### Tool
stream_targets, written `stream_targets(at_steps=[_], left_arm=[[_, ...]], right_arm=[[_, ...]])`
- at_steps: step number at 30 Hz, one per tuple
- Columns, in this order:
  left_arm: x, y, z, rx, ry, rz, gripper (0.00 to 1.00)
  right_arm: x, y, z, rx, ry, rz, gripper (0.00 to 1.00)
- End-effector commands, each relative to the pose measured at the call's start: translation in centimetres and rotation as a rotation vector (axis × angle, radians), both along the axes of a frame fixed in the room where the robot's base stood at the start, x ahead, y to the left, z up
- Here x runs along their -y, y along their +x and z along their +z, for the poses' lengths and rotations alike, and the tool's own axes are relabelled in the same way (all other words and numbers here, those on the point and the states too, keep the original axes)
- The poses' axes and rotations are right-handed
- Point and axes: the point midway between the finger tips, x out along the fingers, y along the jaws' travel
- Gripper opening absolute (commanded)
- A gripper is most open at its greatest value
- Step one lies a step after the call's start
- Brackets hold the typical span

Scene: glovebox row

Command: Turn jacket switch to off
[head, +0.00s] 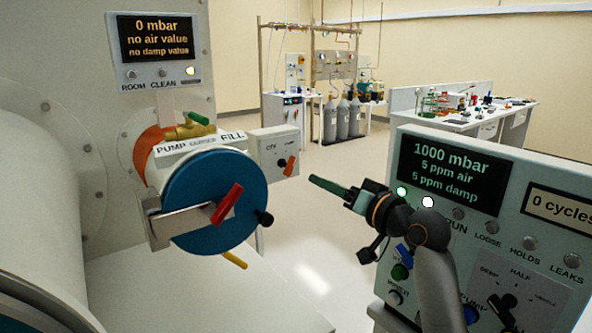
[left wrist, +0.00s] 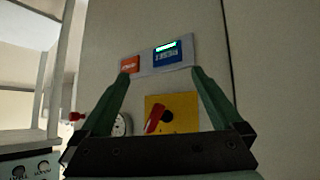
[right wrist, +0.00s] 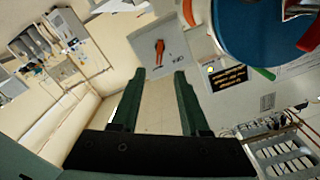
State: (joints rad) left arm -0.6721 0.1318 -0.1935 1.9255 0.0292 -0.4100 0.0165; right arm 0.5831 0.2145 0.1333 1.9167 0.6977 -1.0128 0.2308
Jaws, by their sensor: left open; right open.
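A small grey switch box (head: 275,152) with an orange lever (head: 289,166) is beside the blue round door in the head view. Its lettering is too small to read surely, so I cannot confirm it is the jacket switch. The right wrist view shows a similar grey plate with an orange lever (right wrist: 159,52), beyond the fingertips. My right gripper (head: 328,187) is open and empty, to the right of the box and apart from it. Its fingers also show in the right wrist view (right wrist: 159,74). My left gripper (left wrist: 158,82) is open, facing a red handle (left wrist: 155,120) on a yellow plate (left wrist: 181,113).
The blue round door (head: 205,205) with a red handle (head: 227,203) stands left of the box. A control panel (head: 520,220) with a dark display is at the right, near my right arm. Open floor (head: 315,235) lies between them. A bench (head: 465,115) is farther back.

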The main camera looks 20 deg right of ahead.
Motion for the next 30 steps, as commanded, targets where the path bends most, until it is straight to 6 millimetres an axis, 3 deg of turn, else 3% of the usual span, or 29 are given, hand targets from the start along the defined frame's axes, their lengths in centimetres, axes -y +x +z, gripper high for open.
stream_targets(at_steps=[9,15,21,30], left_arm=[[-0.4,0.0,0.6,0.009,0.003,0.006,1.00],[-0.5,-0.2,0.6,0.003,0.006,0.007,1.00],[-0.5,-0.2,0.6,0.002,0.007,0.008,1.00],[-0.6,-0.3,0.6,0.000,0.007,0.009,1.00]], right_arm=[[-2.1,5.5,0.1,-0.001,0.002,0.001,0.45],[-3.0,8.0,0.0,-0.001,0.002,0.001,0.45],[-3.4,9.3,0.0,0.000,0.000,0.000,0.45],[-3.5,9.6,-0.1,0.000,-0.001,-0.001,0.45]])
